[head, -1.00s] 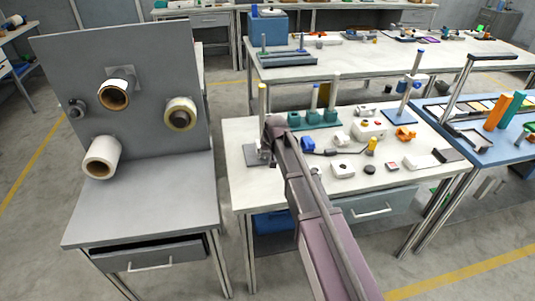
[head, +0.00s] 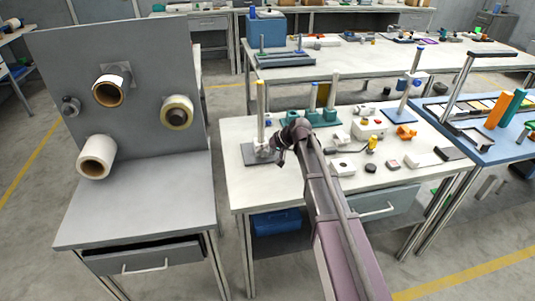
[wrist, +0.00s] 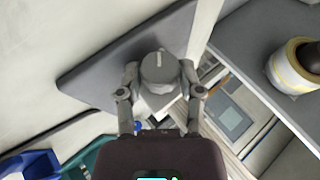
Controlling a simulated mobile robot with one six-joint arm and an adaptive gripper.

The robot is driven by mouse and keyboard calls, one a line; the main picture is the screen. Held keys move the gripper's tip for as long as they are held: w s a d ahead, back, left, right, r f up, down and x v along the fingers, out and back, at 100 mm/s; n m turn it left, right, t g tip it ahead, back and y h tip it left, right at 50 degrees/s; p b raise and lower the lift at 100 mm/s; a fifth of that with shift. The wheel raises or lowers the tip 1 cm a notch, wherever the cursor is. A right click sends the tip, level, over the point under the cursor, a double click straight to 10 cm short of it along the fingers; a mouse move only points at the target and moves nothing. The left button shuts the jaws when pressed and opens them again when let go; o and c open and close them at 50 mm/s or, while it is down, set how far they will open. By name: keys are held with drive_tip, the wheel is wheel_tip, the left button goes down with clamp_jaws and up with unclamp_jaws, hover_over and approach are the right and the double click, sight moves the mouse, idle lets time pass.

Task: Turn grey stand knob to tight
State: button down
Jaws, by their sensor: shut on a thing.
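The grey stand has a dark grey base plate (head: 262,154) at the left end of the white table, with an upright post (head: 261,110) and a yellow cap on top. Low on the post, a pale clamp block meets my gripper (head: 275,150). In the wrist view, the round grey knob (wrist: 158,68) has a light line across its face, running roughly up and down in the picture. My gripper (wrist: 160,76) is shut on the knob, one finger on each side. The base plate also shows in the wrist view (wrist: 105,80). The knob is too small to make out in the head view.
Teal holders (head: 325,116) with posts stand just right of the grey stand. A grey bench with a reel panel (head: 135,190) stands left, across a gap.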

drive_tip(key=shift+w+d, duration=0.15)
drive_tip(key=shift+w, duration=0.05)
drive_tip(key=shift+c, duration=1.2)
unclamp_jaws()
drive_tip(key=shift+s, duration=0.1)
drive_tip(key=shift+s+d+r+p, duration=0.4)
drive_tip(key=shift+s+r+p, duration=0.15)
drive_tip(key=shift+s+p, duration=0.15)
drive_tip(key=s+d+r+g+h+p, duration=0.1)
drive_tip(key=s+d+r+h+p, duration=0.1)
drive_tip(key=s+d+r+p, duration=0.5)
drive_tip(key=s+d+r+m+h+p, duration=0.1)
drive_tip(key=s+d+r+h+p, duration=0.2)
drive_tip(key=s+d+r+p, duration=0.5)
drive_tip(key=s+d+r+g+h+p, duration=0.1)
drive_tip(key=s+d+r+h+p, duration=0.2)
drive_tip(key=s+d+r+p, duration=0.4)
drive_tip(key=shift+s+d+r+m+g+p, duration=0.1)
drive_tip(key=shift+s+d+m+g+p, duration=0.1)
drive_tip(key=shift+s+p, duration=0.9)
drive_tip(key=shift+s+d+r+m+g+p, duration=0.15)
drive_tip(key=shift+s+p, duration=0.45)
drive_tip(key=shift+p, duration=0.85)
